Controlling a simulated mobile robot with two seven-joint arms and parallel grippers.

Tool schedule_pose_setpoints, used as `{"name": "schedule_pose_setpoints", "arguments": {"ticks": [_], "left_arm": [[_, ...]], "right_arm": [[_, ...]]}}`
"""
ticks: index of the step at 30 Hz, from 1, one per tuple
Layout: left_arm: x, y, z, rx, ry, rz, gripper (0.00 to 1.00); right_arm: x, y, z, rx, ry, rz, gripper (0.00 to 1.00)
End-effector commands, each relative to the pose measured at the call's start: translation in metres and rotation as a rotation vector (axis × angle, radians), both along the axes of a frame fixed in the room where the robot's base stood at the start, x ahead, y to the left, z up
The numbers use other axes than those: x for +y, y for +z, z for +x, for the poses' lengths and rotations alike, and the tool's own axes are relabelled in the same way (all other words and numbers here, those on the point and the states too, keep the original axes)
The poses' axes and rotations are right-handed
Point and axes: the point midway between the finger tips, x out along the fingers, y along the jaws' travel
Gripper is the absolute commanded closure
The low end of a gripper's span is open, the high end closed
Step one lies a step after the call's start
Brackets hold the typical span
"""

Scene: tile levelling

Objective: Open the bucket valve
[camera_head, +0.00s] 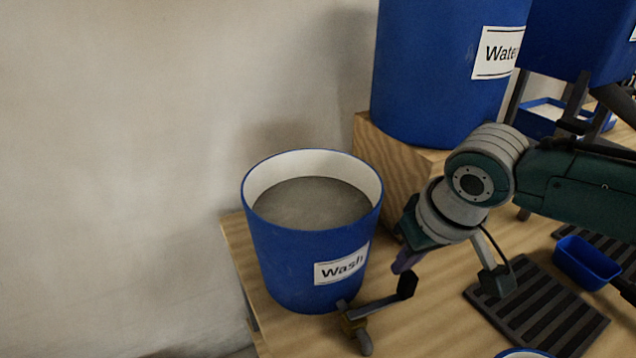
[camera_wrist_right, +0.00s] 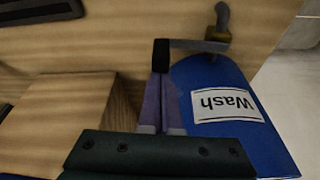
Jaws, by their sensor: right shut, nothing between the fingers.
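The blue Wash bucket (camera_head: 290,265) stands on the wooden table, filled with grey matter; its label also shows upside down in the right wrist view (camera_wrist_right: 225,105). Its brass valve (camera_head: 350,327) sits low at the front with a grey spout. A grey lever (camera_head: 378,306) runs sideways from the valve to an upturned black grip (camera_head: 407,286). My right gripper (camera_head: 404,264) is shut and empty, its purple fingers pointing down just above the grip. In the right wrist view the fingertips (camera_wrist_right: 160,80) meet the black grip (camera_wrist_right: 161,54); I cannot tell if they touch. My left gripper is out of view.
A wooden block (camera_head: 385,170) carrying the blue Water barrel (camera_head: 425,75) stands behind my right arm. A dark slatted grate (camera_head: 540,310) and a small blue tray (camera_head: 585,263) lie to the right. The wall is close behind the bucket.

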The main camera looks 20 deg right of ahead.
Motion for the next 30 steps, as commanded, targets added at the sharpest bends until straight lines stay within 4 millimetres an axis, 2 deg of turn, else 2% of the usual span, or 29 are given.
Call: {"name": "schedule_pose_setpoints", "arguments": {"ticks": [1,6,15,21,30], "left_arm": [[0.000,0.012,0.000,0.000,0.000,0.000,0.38],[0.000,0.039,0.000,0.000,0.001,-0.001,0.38],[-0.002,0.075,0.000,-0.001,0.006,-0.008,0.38],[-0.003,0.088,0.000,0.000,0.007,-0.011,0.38],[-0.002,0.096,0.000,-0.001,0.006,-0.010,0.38]], "right_arm": [[0.001,0.005,-0.004,0.006,-0.025,0.002,1.00],[0.001,0.008,-0.015,0.007,-0.157,0.004,1.00],[0.006,0.005,-0.038,0.007,-0.445,0.004,1.00],[0.012,0.003,-0.052,0.006,-0.636,0.004,1.00],[0.025,0.000,-0.070,0.006,-0.915,0.003,1.00]]}}
